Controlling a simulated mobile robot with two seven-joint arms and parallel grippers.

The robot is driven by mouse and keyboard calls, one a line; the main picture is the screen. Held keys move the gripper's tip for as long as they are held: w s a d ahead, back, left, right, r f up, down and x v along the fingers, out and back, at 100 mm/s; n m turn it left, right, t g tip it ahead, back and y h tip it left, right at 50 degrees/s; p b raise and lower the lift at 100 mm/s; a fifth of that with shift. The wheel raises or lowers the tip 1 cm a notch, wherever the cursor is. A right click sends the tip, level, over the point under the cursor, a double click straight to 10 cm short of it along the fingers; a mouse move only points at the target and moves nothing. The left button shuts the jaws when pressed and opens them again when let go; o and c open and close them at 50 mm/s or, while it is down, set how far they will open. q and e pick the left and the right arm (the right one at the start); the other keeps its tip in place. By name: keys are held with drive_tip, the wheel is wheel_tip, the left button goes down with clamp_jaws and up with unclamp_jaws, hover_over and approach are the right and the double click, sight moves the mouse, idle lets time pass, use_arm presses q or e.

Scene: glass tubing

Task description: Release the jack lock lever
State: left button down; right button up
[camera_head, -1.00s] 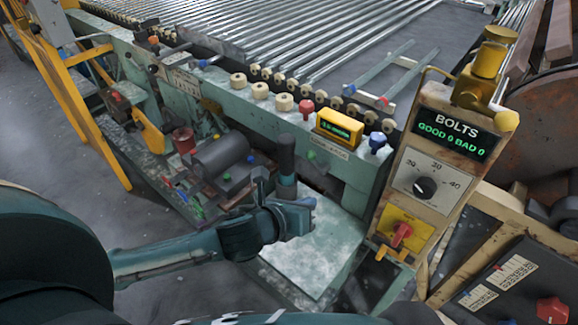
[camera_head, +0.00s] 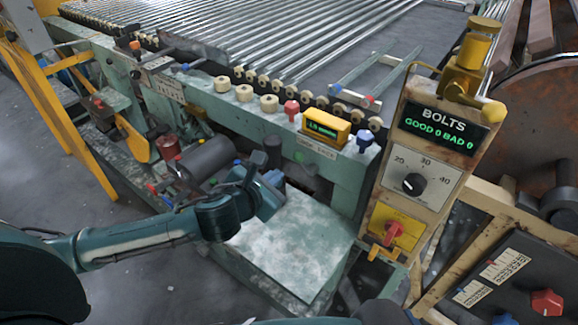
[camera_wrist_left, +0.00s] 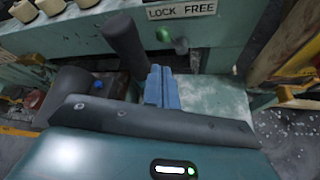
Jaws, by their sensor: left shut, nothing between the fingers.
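A LOCK FREE label (camera_wrist_left: 182,9) is on the green machine frame in the left wrist view. Just below it is a small lever with a green knob (camera_wrist_left: 163,35) and a grey end at its right. I take this to be the jack lock lever. My left gripper (camera_wrist_left: 161,88) is shut and empty, its blue fingers pointing toward the frame, below and apart from the knob. My right gripper is not in view.
A dark upright cylinder (camera_wrist_left: 124,40) stands left of the fingers; it also shows in the head view (camera_head: 273,152). A grey motor (camera_head: 205,158) lies left of my wrist. The pale plate (camera_head: 290,245) is bare. The BOLTS panel (camera_head: 425,150) stands at right.

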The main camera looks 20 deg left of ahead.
use_arm(q)
drive_tip(key=x, duration=0.8)
drive_tip(key=shift+b, duration=0.4)
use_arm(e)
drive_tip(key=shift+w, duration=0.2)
use_arm(q)
drive_tip(key=shift+w+f, duration=0.1)
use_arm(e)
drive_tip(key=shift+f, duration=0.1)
